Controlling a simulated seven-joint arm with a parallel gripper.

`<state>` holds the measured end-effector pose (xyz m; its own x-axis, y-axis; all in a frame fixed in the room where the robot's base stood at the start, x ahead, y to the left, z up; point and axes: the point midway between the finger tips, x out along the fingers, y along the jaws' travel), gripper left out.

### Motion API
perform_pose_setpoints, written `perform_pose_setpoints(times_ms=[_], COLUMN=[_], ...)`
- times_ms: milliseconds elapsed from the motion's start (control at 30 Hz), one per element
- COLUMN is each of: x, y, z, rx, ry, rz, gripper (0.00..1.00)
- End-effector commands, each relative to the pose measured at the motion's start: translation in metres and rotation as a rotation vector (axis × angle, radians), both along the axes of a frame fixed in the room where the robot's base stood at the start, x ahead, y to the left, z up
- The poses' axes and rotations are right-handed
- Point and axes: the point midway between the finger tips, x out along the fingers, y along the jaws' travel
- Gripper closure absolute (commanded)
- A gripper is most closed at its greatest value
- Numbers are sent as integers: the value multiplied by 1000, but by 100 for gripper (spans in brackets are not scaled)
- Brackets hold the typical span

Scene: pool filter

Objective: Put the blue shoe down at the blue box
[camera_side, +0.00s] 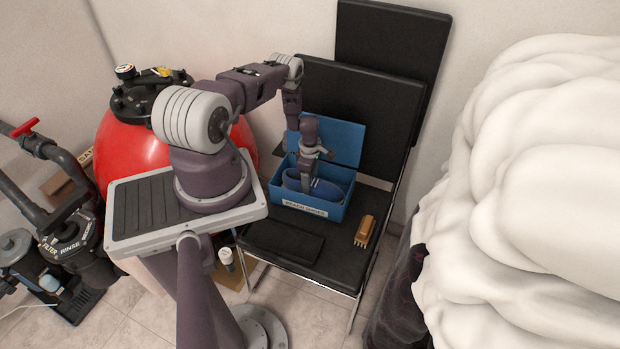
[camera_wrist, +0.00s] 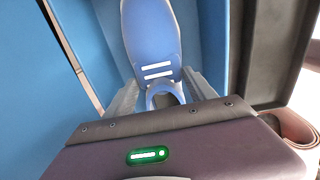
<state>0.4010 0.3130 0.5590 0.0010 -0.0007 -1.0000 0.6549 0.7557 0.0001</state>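The blue box (camera_side: 330,208) stands on the black chair with its lid (camera_side: 342,141) open at the back; its front label seems to read "BEACH SHOES". In the wrist view, its blue wall (camera_wrist: 215,45) shows beside the shoe. The blue shoe (camera_side: 327,190) is inside the box; it also shows in the wrist view (camera_wrist: 152,40), with white stripes on it. My gripper (camera_side: 307,182) reaches down into the box. In the wrist view, its fingers (camera_wrist: 163,92) flank the shoe's near end and appear shut on it. The fingertips are hidden, as is the shoe's contact with the box floor.
The black chair seat (camera_side: 292,270) has free room in front of the box, beside a flat black item (camera_side: 285,241). A tan brush (camera_side: 365,231) lies to the right. A large red tank (camera_side: 130,150) is at left, and a white puffy mass (camera_side: 545,170) at right.

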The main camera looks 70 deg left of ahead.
Motion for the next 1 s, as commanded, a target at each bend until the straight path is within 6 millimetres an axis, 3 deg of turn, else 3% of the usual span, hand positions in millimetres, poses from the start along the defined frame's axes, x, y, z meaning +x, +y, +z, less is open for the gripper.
perform_pose_setpoints(times_ms=[33, 100, 400, 733, 1000], x=[0, 0, 0, 0, 0], y=[0, 0, 0, 1, 0], z=[0, 0, 2, 61, 71], rx=[0, 0, 0, 1, 0], ry=[0, 0, 0, -1, 0], rz=[0, 0, 1, 1, 0], gripper=[25, 12, 12, 12, 12])
